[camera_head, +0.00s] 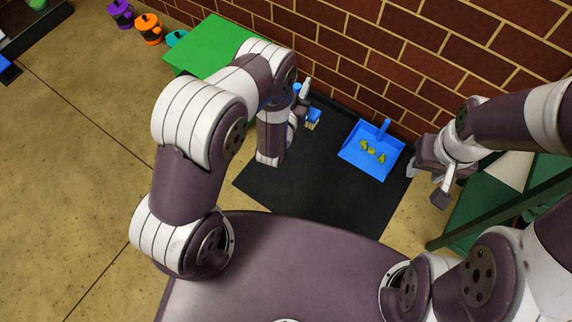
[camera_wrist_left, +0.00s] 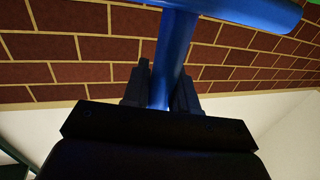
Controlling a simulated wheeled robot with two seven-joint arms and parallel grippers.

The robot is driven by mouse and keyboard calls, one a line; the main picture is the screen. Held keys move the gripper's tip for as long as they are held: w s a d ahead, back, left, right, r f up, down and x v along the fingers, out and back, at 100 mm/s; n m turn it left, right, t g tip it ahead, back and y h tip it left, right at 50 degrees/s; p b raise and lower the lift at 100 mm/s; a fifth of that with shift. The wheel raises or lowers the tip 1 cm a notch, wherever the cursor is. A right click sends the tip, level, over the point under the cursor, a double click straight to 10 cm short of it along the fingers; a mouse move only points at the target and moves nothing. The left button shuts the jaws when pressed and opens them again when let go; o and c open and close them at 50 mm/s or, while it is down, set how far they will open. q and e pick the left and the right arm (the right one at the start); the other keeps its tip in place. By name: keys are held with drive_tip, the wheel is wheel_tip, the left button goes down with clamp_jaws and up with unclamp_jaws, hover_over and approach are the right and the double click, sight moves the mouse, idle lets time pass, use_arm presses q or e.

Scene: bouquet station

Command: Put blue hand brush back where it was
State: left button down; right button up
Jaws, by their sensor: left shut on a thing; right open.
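The blue hand brush (camera_head: 314,117) is in my left gripper (camera_head: 302,92), over the far left part of the black mat (camera_head: 310,185). In the left wrist view the blue handle (camera_wrist_left: 176,55) runs up from between the two dark fingers of the left gripper (camera_wrist_left: 161,92). A wider blue part crosses the top of that view. In the head view the brush's pale bristles point down, and my arm hides part of it. I cannot tell whether the brush touches the mat. My right gripper (camera_head: 425,185) is open and empty, right of the mat.
A blue dustpan (camera_head: 360,166) with several yellow-green bits lies on the mat's right part. A brick wall (camera_head: 400,60) runs behind. A green box (camera_head: 205,48) stands at the left. Purple (camera_head: 121,13) and orange (camera_head: 148,28) canisters stand beyond it. Green framework (camera_head: 480,212) stands at right.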

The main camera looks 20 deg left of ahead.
use_arm(q)
drive_tip(key=d+f+b, duration=0.2)
drive_tip(key=f+b, duration=0.2)
drive_tip(key=f, duration=0.4)
drive_tip(key=w+d+f+h+b, duration=0.1)
drive_tip(key=d+f+b, duration=0.3)
drive_tip(key=f, duration=0.5)
drive_tip(key=d+f+b, duration=0.1)
drive_tip(key=f+b, duration=0.4)
drive_tip(key=f, duration=0.3)
drive_tip(key=w+a+f+b, duration=0.3)
drive_tip(key=a+f+b, duration=0.7)
drive_tip(key=f+b, duration=0.1)
drive_tip(key=shift+a+f+m, duration=0.25)
drive_tip(key=shift+a+m, duration=0.1)
drive_tip(key=shift+m, duration=0.05)
use_arm(e)
wheel_tip(320, 180, down, 29)
use_arm(q)
drive_tip(key=shift+f, duration=0.1)
use_arm(e)
drive_tip(key=shift+s, duration=0.1)
use_arm(q)
drive_tip(key=c, duration=1.1)
unclamp_jaws()
drive_tip(key=shift+o, duration=1.1)
